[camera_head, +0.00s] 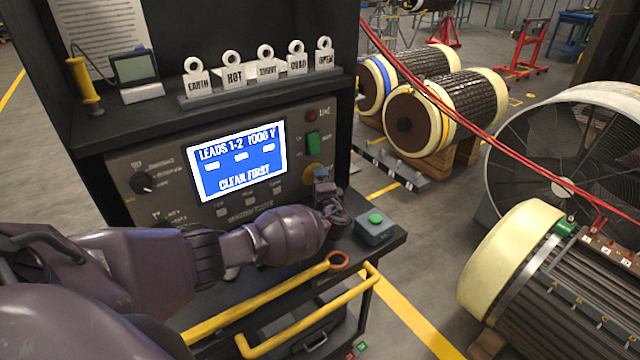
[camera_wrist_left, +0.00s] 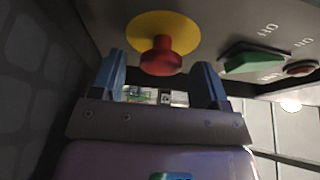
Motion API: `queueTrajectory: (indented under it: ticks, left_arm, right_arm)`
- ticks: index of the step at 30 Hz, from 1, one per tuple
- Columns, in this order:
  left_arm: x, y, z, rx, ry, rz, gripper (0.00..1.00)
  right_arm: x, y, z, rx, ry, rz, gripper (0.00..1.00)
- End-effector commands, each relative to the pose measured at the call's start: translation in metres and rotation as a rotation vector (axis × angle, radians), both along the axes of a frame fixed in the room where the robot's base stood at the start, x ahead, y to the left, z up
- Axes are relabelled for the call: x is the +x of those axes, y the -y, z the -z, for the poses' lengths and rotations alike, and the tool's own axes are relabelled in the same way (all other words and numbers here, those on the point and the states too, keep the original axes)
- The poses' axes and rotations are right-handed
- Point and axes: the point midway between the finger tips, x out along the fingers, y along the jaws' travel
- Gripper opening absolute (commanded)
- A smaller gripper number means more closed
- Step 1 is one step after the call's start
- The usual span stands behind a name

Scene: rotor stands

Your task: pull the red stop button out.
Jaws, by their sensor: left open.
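The red stop button (camera_wrist_left: 160,58) shows in the left wrist view as a red mushroom knob on a short stem in front of a round yellow plate (camera_wrist_left: 165,28). In the head view the yellow plate (camera_head: 312,171) sits low on the right of the console's front panel, and my gripper hides the knob. My left gripper (camera_wrist_left: 160,64) is open. Its two blue-grey fingers stand either side of the knob, apart from it, with visible gaps. In the head view the left gripper (camera_head: 325,181) is close to the panel. My right gripper is not in view.
The console has a lit screen (camera_head: 238,158) reading "CLEAR FIRST", a green switch (camera_head: 313,144) above the yellow plate, and a shelf of labelled tags (camera_head: 265,76). A small box with a green button (camera_head: 375,218) sits on the ledge. A yellow rail (camera_head: 310,318) runs below.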

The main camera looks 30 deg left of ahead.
Motion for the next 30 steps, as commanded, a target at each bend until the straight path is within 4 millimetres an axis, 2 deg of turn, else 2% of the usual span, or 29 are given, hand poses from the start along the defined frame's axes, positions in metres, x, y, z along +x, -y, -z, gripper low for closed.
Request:
queueTrajectory:
  ticks: [7, 21, 30]
  left_arm:
    - [-0.011, 0.011, 0.000, -0.001, -0.001, 0.001, 0.69]
    - [-0.066, 0.066, 0.001, -0.001, 0.000, 0.002, 0.69]
    - [-0.077, 0.077, 0.000, -0.001, -0.001, 0.000, 0.69]
  right_arm:
    - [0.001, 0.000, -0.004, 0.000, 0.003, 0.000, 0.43]
    - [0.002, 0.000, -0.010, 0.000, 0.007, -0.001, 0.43]
    - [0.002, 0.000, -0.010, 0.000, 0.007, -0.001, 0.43]
